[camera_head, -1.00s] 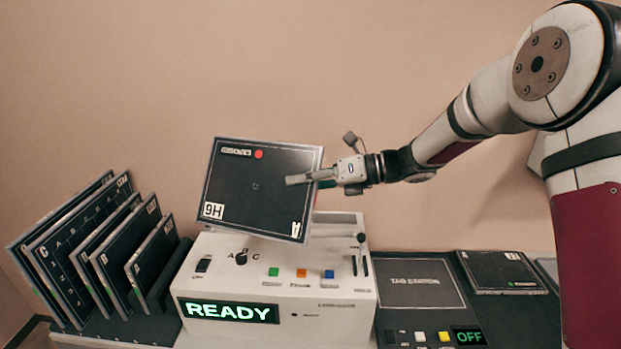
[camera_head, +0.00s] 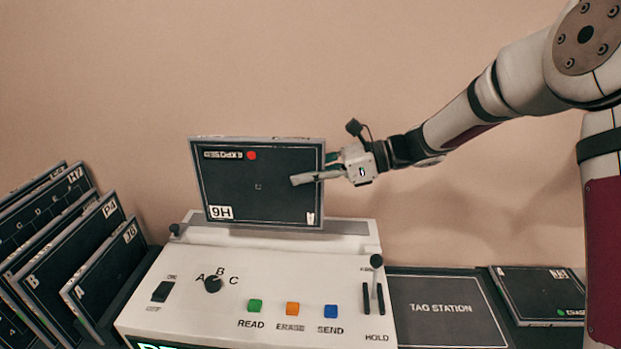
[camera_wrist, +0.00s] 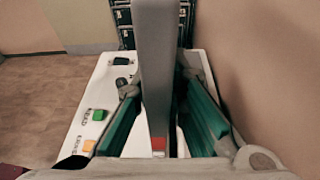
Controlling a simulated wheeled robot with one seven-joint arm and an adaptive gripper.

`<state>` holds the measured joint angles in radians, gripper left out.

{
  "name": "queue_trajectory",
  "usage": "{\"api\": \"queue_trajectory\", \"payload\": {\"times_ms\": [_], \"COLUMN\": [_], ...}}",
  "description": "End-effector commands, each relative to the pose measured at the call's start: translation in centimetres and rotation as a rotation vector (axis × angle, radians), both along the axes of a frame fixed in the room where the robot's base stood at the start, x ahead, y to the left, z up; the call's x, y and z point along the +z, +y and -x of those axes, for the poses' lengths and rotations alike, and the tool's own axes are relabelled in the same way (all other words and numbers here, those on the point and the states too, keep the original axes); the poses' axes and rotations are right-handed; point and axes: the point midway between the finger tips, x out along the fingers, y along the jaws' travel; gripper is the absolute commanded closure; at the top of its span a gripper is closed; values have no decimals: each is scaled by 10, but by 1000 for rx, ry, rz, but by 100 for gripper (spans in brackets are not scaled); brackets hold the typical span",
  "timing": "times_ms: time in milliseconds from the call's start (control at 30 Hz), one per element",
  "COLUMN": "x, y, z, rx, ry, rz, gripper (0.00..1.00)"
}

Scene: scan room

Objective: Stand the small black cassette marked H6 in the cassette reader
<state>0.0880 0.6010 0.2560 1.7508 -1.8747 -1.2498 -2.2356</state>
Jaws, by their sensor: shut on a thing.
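The black cassette H6 (camera_head: 262,190) hangs upright and about level over the back of the white cassette reader (camera_head: 190,315). Its markings read upside down, with the H6 label at its lower left and a red dot at the top. My gripper (camera_head: 308,179) is shut on the cassette's right side. In the wrist view the cassette (camera_wrist: 155,60) is seen edge-on as a grey strip between the green-lined fingers. Its lower edge is close to the dark strip along the reader's rear top; whether it has entered a slot I cannot tell.
Several dark cassettes (camera_head: 100,263) lean in a rack at the left. The reader's top carries a dial (camera_head: 213,284), coloured buttons and a hold lever (camera_head: 376,262). At the right are the tag station (camera_head: 441,310) and another cassette lying flat (camera_head: 540,294).

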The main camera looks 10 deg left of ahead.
Motion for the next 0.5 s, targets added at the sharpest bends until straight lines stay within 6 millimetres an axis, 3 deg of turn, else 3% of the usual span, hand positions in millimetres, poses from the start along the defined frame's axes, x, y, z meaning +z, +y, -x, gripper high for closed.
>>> {"api": "queue_trajectory", "payload": {"times_ms": [133,500], "x": [-15,-34], "y": [0,1], "z": [-12,-14], "rx": [0,1], "ry": [-32,-40], "rz": [-6,-6], "gripper": [100,100]}}
